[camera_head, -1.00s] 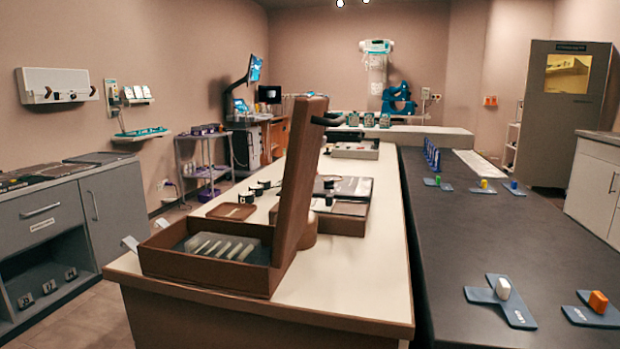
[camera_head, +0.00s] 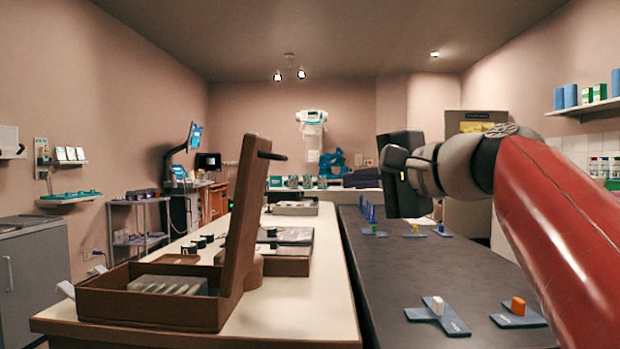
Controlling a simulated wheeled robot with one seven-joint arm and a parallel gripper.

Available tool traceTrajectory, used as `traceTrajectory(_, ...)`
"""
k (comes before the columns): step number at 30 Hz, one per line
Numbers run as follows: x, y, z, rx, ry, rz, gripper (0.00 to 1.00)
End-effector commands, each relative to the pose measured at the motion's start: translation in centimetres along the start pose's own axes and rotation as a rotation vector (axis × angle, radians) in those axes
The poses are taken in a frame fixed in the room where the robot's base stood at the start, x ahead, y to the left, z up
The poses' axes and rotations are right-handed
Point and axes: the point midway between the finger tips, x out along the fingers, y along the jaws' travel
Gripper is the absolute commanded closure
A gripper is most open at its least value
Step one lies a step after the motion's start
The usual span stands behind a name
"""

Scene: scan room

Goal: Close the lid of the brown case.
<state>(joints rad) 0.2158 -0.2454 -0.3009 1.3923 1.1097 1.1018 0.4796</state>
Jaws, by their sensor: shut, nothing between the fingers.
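The brown case (camera_head: 150,317) stands open at the near left end of the pale counter. Its lid (camera_head: 239,215) stands nearly upright on the case's right side, with a black handle (camera_head: 271,156) sticking out to the right near the top. Several pale strips (camera_head: 165,285) lie inside the case. My gripper (camera_head: 400,178) is the dark end of my arm, which comes in from the right. It is apart from the lid, to its right, above the dark worktop. It is shut and empty; its fingertips are hard to make out.
A second brown box (camera_head: 287,264) and small black items stand behind the lid on the pale counter (camera_head: 310,315). The dark worktop (camera_head: 440,275) on the right holds blue stands with a white block (camera_head: 437,305) and an orange block (camera_head: 518,306). Open air separates arm and lid.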

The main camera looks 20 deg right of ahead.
Motion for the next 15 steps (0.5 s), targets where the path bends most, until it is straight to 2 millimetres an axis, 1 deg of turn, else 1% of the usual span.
traceTrajectory(1, -0.2, -1.1, -0.6, 0.017, 0.003, -0.041, 1.0)
traceTrajectory(3, -0.6, -2.5, -0.9, 0.036, -0.001, -0.081, 1.0)
traceTrajectory(6, -0.6, -3.5, -1.1, 0.047, -0.004, -0.107, 1.0)
traceTrajectory(8, -0.2, -3.7, -1.1, 0.049, -0.006, -0.11, 1.0)
traceTrajectory(11, 1.0, -3.9, -1.1, 0.049, -0.006, -0.11, 1.0)
traceTrajectory(15, 3.8, -4.1, -1.0, 0.049, -0.008, -0.108, 1.0)
